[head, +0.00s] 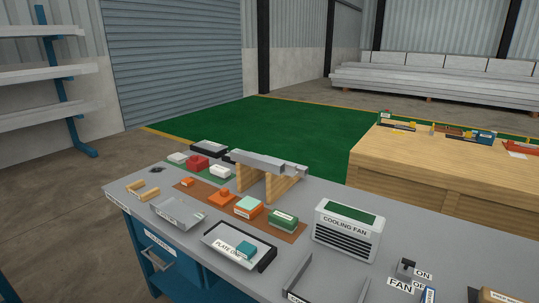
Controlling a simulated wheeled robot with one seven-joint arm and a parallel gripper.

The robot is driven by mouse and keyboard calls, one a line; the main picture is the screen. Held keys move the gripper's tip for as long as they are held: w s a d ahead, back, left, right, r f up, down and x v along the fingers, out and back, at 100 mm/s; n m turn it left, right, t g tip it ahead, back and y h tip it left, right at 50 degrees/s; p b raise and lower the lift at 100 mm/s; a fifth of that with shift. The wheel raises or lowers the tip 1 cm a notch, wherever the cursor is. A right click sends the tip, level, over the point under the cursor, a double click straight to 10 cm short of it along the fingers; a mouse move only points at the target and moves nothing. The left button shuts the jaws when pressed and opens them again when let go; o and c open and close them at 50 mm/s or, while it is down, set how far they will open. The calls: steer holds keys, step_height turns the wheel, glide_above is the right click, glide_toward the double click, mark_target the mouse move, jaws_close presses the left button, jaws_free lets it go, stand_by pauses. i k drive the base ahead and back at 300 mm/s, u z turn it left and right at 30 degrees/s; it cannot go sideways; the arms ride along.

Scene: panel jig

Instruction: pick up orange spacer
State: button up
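Several orange pieces are on the brown mat (200,193) in the middle of the grey bench. A plain orange block (220,199) lies near the middle of the mat. A smaller orange piece (187,182) lies to its left, toward the mat's far left end. A third orange block (248,209), to the right, has a pale green piece (249,202) on top. I cannot tell which of them is the orange spacer. My gripper is not in view.
A grey metal bar (262,162) rests on wooden supports behind the mat. A cooling fan box (347,232) stands to the right. A white tray with a teal block (245,249) and a grey tray (179,214) are in front. A wooden table (440,178) stands behind right.

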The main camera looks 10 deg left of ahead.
mark_target(188, 182)
steer(key=u, duration=1.25)
steer(key=k, duration=1.05)
steer(key=u, duration=0.75)
steer(key=i, duration=1.1)
steer(key=u, duration=0.4)
steer(key=i, duration=1.15)
steer(key=z, duration=0.8)
steer(key=i, duration=1)
steer(key=z, duration=0.7)
